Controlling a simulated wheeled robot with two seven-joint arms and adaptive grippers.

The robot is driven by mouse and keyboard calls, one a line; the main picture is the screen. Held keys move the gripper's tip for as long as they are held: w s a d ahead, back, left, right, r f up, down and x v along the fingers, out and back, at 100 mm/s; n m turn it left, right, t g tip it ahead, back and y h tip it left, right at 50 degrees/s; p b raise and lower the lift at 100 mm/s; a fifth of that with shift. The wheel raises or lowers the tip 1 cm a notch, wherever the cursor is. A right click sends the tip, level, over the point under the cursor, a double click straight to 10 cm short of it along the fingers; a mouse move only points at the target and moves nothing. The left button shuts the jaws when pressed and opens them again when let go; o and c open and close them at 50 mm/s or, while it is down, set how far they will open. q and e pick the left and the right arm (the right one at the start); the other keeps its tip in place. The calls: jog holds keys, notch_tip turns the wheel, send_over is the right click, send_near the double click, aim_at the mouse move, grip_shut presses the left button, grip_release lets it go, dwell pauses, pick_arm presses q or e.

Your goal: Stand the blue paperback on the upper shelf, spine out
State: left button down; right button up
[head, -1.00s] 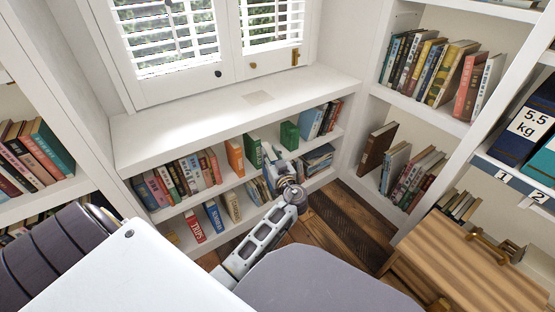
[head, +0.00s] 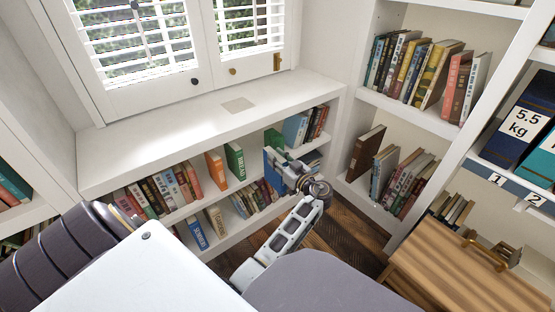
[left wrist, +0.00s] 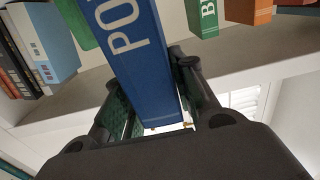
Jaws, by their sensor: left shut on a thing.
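The blue paperback (head: 270,166) is in my left gripper (head: 290,174), at the front of the upper shelf (head: 205,197) of the low bookcase under the window. In the left wrist view the blue paperback (left wrist: 140,55) shows its lettered spine, partly cut off by the frame, between the fingers of my left gripper (left wrist: 155,95). In the head view it stands roughly upright, with a green book (head: 235,160) to its left and another green book (head: 273,140) behind. I cannot tell whether its base touches the shelf. My right gripper is not in view.
An orange book (head: 216,170) stands left of the green one, and light blue books (head: 295,129) stand to the right. The lower shelf holds a blue book (head: 197,234) and several others. A wooden cabinet (head: 470,265) stands at the right.

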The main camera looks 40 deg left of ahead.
aim_at(269, 150)
pick_arm(q)
jog(key=shift+b+x, duration=0.95)
jog(key=shift+x, duration=1.6)
jog(key=x, duration=1.1)
jog(key=shift+a, duration=0.15)
jog(key=shift+w, duration=0.1)
jog(key=shift+f, duration=0.2)
jog(key=c, duration=1.1)
grip_release()
jog(key=shift+f, duration=0.1)
